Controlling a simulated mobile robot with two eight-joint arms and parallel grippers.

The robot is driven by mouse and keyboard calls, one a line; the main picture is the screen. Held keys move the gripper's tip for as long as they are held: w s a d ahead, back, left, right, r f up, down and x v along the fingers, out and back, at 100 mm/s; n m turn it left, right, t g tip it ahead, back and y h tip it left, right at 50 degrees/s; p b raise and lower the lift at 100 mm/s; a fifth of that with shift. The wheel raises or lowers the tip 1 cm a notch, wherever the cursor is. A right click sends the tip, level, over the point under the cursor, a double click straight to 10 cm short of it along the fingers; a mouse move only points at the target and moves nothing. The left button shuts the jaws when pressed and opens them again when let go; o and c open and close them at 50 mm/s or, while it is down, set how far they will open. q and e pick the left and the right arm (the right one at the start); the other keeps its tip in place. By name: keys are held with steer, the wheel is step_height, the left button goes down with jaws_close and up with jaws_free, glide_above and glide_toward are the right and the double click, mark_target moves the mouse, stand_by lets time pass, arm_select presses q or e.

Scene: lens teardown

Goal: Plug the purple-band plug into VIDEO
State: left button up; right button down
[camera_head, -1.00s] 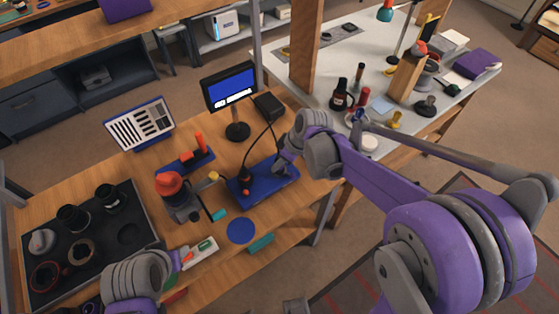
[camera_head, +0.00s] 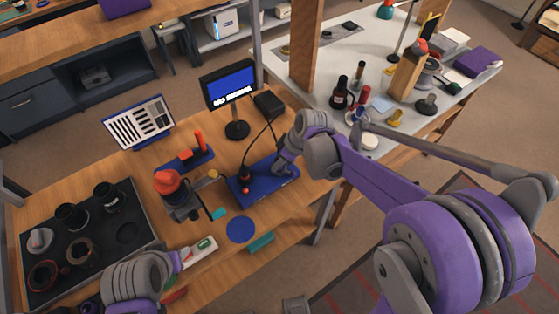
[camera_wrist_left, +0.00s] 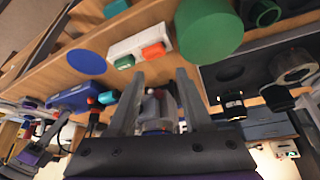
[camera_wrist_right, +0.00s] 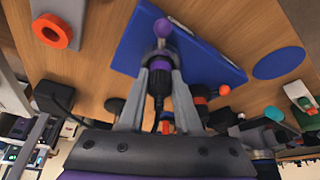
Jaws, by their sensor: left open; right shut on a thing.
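My right gripper (camera_head: 279,167) is over the right part of the blue panel (camera_head: 262,193) on the wooden bench. In the right wrist view it is shut on a dark plug with a purple band (camera_wrist_right: 160,70). A purple ball (camera_wrist_right: 162,28) shows just beyond the plug's tip, above the blue panel (camera_wrist_right: 195,50). Whether the plug sits in a socket cannot be told, and no VIDEO label is readable. A second plug with a red band (camera_head: 245,181) stands at the panel's left. My left gripper (camera_wrist_left: 156,82) is open and empty above the bench's front.
A monitor (camera_head: 230,88) reading NO SIGNAL stands behind the panel, beside a black box (camera_head: 268,103) with cables.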

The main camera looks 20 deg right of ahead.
arm_select(q)
steer(key=shift+s+f, duration=0.1)
arm_select(e)
steer(key=shift+f, duration=0.1)
steer(key=c, duration=0.5)
jaws_free()
